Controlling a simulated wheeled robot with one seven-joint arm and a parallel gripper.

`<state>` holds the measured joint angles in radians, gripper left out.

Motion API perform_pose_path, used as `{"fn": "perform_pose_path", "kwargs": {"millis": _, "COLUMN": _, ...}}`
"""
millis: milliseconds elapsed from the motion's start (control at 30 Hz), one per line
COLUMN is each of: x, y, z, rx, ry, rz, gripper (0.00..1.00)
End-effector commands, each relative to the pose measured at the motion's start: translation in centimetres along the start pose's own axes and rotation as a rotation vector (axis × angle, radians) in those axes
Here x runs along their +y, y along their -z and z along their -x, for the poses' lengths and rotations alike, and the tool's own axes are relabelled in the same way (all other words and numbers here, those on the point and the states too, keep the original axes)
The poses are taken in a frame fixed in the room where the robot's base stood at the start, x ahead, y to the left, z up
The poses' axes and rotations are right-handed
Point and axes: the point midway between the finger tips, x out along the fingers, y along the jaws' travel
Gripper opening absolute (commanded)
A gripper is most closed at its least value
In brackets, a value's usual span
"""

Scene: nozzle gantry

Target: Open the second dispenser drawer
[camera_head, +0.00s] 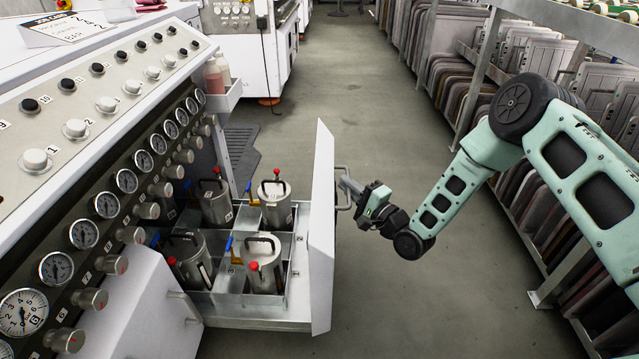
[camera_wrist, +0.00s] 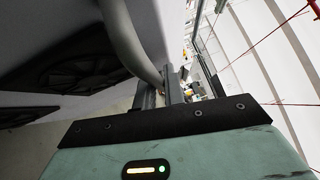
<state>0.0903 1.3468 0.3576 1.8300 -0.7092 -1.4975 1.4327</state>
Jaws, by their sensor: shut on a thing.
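The dispenser drawer (camera_head: 322,230) stands pulled out from the machine, its white front panel facing right. Inside it, several metal canisters (camera_head: 277,200) with black handles and red knobs stand in a divided metal tray. The drawer's bar handle (camera_head: 343,187) is on the outer side of the front panel. My gripper (camera_head: 347,186) is at this handle and shut on it. In the wrist view the curved grey handle (camera_wrist: 130,40) runs down to the gripper's fingers (camera_wrist: 172,92). The exact contact is partly hidden there.
Another white drawer front (camera_head: 150,292) with a handle is closed nearer to me, left of the open drawer. The machine's panel of gauges (camera_head: 83,234) and knobs rises at left. Racks of boards (camera_head: 520,190) stand at right behind my arm. Grey floor (camera_head: 345,75) between is clear.

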Motion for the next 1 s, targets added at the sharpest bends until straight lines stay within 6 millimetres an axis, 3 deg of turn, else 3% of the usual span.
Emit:
{"fn": "perform_pose_path", "kwargs": {"millis": 100, "x": -0.5, "y": 1.5, "z": 1.6, "rx": 0.001, "ry": -0.002, "rz": -0.002, "gripper": 0.00}}
{"fn": "perform_pose_path", "kwargs": {"millis": 333, "x": -0.9, "y": 3.1, "z": 3.3, "rx": -0.002, "ry": -0.001, "rz": -0.002, "gripper": 0.00}}
{"fn": "perform_pose_path", "kwargs": {"millis": 867, "x": -1.0, "y": 3.6, "z": 3.8, "rx": -0.004, "ry": -0.002, "rz": -0.001, "gripper": 0.00}}
{"fn": "perform_pose_path", "kwargs": {"millis": 900, "x": -1.0, "y": 3.6, "z": 3.8, "rx": -0.004, "ry": -0.002, "rz": -0.001, "gripper": 0.22}}
{"fn": "perform_pose_path", "kwargs": {"millis": 933, "x": -1.0, "y": 3.6, "z": 3.8, "rx": -0.004, "ry": -0.002, "rz": -0.001, "gripper": 0.30}}
{"fn": "perform_pose_path", "kwargs": {"millis": 1000, "x": -1.0, "y": 3.6, "z": 3.8, "rx": -0.003, "ry": -0.001, "rz": -0.001, "gripper": 0.32}}
